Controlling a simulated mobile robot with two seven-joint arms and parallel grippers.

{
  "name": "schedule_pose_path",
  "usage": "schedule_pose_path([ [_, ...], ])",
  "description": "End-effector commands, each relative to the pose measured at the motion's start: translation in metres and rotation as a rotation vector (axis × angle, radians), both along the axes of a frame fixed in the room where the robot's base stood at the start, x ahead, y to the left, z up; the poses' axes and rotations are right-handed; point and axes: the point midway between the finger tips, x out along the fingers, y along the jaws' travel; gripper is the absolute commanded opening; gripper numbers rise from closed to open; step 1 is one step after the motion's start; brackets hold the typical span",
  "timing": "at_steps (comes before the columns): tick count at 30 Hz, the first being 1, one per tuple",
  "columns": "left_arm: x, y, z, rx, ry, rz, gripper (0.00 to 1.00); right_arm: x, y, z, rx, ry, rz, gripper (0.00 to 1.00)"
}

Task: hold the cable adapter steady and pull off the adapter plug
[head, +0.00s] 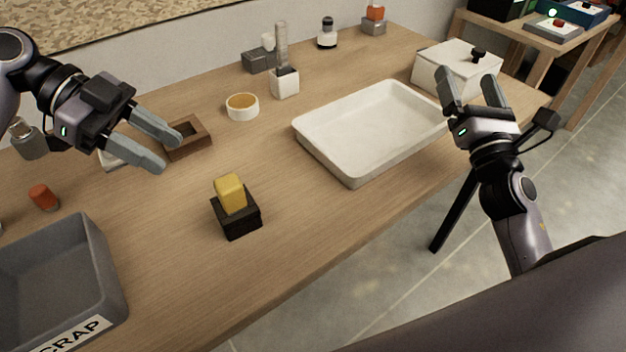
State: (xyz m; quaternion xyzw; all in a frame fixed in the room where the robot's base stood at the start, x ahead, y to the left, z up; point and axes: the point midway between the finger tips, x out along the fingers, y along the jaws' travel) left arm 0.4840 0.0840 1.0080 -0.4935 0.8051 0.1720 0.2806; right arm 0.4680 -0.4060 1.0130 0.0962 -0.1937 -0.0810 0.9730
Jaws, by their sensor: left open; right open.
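On the wooden table, a black block (236,217) stands near the front edge with a yellow block (230,193) upright in its top. These look like the cable adapter and its plug, though I see no cable. My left gripper (164,151) is open and empty, above the table to the upper left of the pair, apart from it. My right gripper (466,90) is open and empty, over the right end of the table beside the white tray, far from the pair.
A white tray (352,170) lies right of centre, with a white lidded box (440,72) behind it. A grey scrap bin (104,262) stands front left. A brown wooden frame (203,143), an orange-filled cup (243,113) and a red-orange cylinder (43,197) are nearby. Table around the black block is clear.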

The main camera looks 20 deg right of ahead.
Motion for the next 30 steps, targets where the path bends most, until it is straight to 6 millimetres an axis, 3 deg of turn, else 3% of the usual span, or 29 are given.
schedule_pose_path([
  [3,0.000,0.000,0.000,0.000,0.000,0.000,0.43,0.034,0.055,0.017,-0.022,-0.070,0.226,0.94],
  [9,0.000,0.000,0.000,0.000,0.000,0.000,0.43,0.066,0.151,0.036,-0.089,-0.131,0.614,0.94],
  [18,0.000,0.000,0.000,0.000,0.000,0.000,0.43,0.071,0.270,0.036,-0.268,-0.064,1.169,0.94],
  [24,0.000,0.000,0.000,0.000,0.000,0.000,0.43,0.060,0.314,0.016,-0.422,0.102,1.479,0.94],
  [30,0.000,0.000,0.000,0.000,0.000,0.000,0.43,0.046,0.326,-0.015,-0.577,0.335,1.697,0.94],
])
